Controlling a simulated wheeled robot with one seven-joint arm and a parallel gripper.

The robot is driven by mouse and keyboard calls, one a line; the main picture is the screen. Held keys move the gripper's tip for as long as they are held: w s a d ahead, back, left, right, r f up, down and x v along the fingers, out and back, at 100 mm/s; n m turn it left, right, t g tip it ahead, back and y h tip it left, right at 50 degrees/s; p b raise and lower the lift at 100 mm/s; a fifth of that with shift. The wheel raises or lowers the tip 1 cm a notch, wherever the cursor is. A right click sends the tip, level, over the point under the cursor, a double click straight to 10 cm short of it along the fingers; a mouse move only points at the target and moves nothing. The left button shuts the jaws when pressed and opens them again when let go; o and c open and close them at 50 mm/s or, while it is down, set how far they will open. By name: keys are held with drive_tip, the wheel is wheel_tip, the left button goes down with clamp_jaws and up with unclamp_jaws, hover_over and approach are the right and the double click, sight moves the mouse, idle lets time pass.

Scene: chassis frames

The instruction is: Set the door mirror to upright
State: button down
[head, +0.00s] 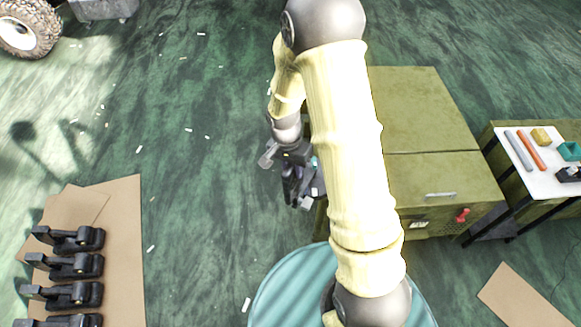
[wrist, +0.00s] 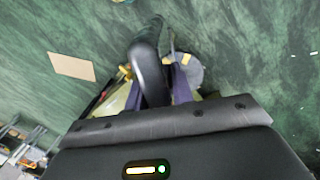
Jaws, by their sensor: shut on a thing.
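My gripper (head: 293,184) is in the middle of the head view, at the left side of the olive cabinet and above the floor. In the wrist view my gripper (wrist: 160,88) has its two dark purplish fingers on either side of a long, glossy black part, and it is shut on that part. I take this part to be the door mirror (wrist: 149,66). It points away from the wrist camera, and its near end is hidden behind the gripper body. My arm and gripper hide most of it in the head view, so its exact tilt cannot be told.
The olive cabinet (head: 415,110) stands right of my gripper. A white-topped table (head: 540,178) with small coloured items is further right. Several black parts (head: 68,265) lie on cardboard (head: 122,230) at lower left. Green floor (head: 200,150) is mostly clear on the left.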

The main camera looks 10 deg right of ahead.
drive_tip(key=shift+s+d, duration=0.3)
drive_tip(key=c, duration=1.3)
unclamp_jaws()
drive_tip(key=shift+d, duration=0.1)
drive_tip(key=r+b, duration=0.1)
drive_tip(key=r, duration=0.4)
drive_tip(key=w+a+r+b, duration=0.1)
drive_tip(key=r, duration=0.5)
drive_tip(key=a+r+b, duration=0.1)
drive_tip(key=r, duration=0.5)
drive_tip(key=shift+w+r, duration=0.1)
drive_tip(key=shift+w, duration=0.3)
drive_tip(key=s+d+f+n+t, duration=0.1)
drive_tip(key=s+f+n, duration=0.1)
drive_tip(key=s, duration=0.2)
drive_tip(key=s+d+f+n+t, duration=0.1)
drive_tip(key=s+d+f+n, duration=0.1)
drive_tip(key=s+n, duration=0.1)
drive_tip(key=s+d+f+n+t+y, duration=0.1)
drive_tip(key=s+d+n, duration=0.1)
drive_tip(key=s, duration=0.2)
drive_tip(key=shift+s+f+n+b, duration=0.35)
drive_tip(key=shift+f+n+b, duration=0.05)
